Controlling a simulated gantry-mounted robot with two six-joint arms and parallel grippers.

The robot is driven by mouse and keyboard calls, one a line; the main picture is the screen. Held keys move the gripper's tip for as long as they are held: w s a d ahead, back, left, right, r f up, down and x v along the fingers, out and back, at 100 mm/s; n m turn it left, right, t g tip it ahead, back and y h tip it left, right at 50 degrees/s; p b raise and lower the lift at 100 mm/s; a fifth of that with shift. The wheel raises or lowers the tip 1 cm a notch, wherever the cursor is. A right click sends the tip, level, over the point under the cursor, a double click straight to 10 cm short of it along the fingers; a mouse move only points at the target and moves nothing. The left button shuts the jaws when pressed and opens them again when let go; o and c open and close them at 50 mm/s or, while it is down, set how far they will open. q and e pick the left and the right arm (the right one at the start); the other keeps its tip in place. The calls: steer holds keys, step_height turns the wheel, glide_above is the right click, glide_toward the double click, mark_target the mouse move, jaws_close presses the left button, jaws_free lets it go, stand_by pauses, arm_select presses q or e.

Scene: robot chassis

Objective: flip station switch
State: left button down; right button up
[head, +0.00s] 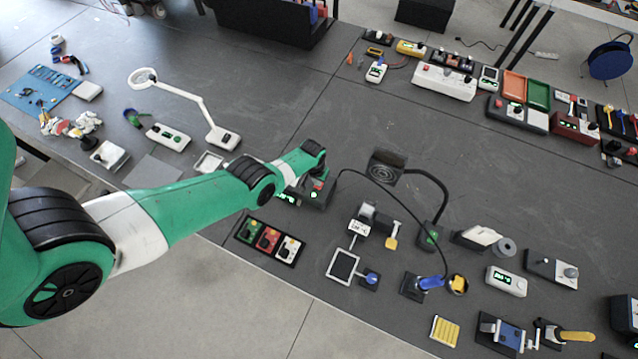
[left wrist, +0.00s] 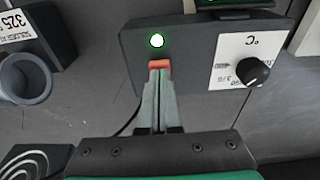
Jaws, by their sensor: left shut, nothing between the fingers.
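The station (head: 320,196) is a dark box near the middle of the table in the head view, partly hidden by my left arm. In the left wrist view the station (left wrist: 190,45) shows a lit green lamp (left wrist: 157,41), a black dial (left wrist: 253,71) on a white label, and an orange-red switch (left wrist: 159,64). My left gripper (left wrist: 160,72) is shut and empty. Its fingertips are right at the switch and seem to touch it. Whether they press on it I cannot tell. My right gripper is not in view.
A black cable runs from the station to a blue-handled iron (head: 431,283). A fume extractor (head: 387,167) stands to the right. The table's front edge is close by.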

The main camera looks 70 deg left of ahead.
arm_select(q)
steer(key=shift+f, duration=0.3)
step_height(320, 180, up, 7)
steer(key=p, duration=0.6)
steer(key=shift+r+p, duration=0.15)
steer(key=shift+p, duration=0.25)
